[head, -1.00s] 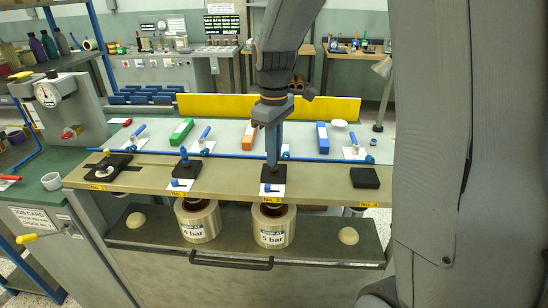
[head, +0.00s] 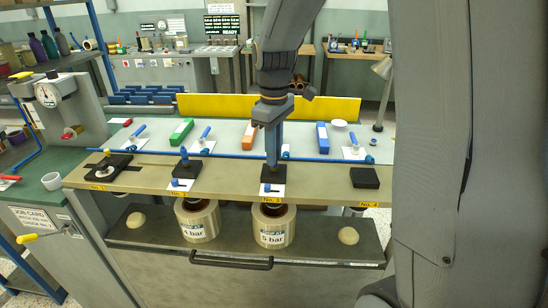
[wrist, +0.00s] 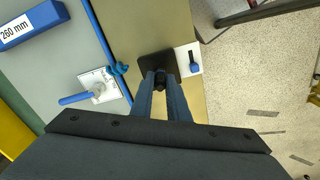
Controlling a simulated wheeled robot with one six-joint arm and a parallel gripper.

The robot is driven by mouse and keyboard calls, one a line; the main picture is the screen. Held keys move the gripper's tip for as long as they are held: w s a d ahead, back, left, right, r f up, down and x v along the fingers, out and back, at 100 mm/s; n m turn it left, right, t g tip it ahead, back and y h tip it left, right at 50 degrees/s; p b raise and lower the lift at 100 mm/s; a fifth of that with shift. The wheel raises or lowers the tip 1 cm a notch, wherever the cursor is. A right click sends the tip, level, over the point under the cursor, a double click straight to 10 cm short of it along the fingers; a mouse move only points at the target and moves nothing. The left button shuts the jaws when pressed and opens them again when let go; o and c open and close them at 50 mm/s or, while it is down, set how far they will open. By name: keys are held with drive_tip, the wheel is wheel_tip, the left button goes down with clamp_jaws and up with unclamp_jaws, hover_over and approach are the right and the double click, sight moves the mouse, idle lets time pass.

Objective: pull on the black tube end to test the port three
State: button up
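The port three block (head: 268,188) is a black square on the bench front edge above a yellow No. 3 label. My gripper (head: 272,165) points straight down over it. In the wrist view the two blue-grey fingers of my gripper (wrist: 161,80) close in on the black tube end (wrist: 161,86), which stands up from the black block (wrist: 152,64). The fingers appear to touch it on both sides. A white card (wrist: 187,58) with a small blue and black fitting (wrist: 194,68) lies beside the block. In the head view the fingers hide the tube end.
A blue tube (head: 230,156) runs along the bench behind the ports. Labelled cylinders (head: 197,222) hang below. A yellow board (head: 330,108) stands behind.

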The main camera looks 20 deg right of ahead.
drive_tip(key=o, duration=0.4)
